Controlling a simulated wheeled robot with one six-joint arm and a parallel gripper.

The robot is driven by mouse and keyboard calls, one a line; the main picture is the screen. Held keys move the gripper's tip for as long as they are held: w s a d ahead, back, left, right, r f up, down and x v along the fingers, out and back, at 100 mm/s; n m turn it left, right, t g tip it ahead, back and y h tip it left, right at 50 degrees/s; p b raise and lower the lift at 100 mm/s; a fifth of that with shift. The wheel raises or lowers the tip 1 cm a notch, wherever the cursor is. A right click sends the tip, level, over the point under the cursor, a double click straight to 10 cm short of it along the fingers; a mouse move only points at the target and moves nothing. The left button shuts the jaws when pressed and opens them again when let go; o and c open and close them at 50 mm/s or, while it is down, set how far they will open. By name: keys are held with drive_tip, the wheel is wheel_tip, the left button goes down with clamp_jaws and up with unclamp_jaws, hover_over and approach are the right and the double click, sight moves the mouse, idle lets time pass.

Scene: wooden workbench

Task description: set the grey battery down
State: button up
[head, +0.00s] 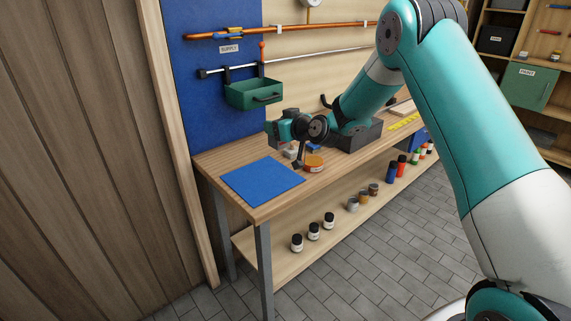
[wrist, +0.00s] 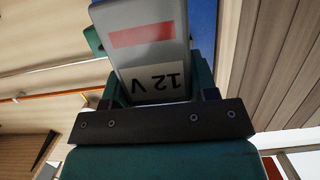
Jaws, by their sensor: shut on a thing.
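The grey battery (wrist: 150,50), with a red label and "12 V" upside down in the picture, fills the top middle of the wrist view. My gripper (wrist: 157,84) is shut on it, with a dark green finger on each side. In the head view my wrist is over the left half of the workbench (head: 225,158). There the battery is hard to make out, and I cannot tell whether it touches anything below. A flat blue mat (head: 262,181) lies on the bench's near left end, left of my wrist.
An orange round thing (head: 313,163) lies on the bench beside the mat. A dark block (head: 358,136) sits behind my forearm. A green bin (head: 253,93) hangs on the wall above. Several small bottles and jars (head: 313,232) stand on the lower shelf. The mat looks clear.

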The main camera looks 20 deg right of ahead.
wheel_tip(320, 180, down, 13)
drive_tip(key=shift+r+p, duration=0.1)
drive_tip(key=shift+p, duration=0.45)
drive_tip(key=shift+f+b, duration=0.3)
drive_tip(key=o, duration=1.1)
drive_tip(key=shift+c, duration=0.2)
drive_tip(key=shift+r, duration=0.15)
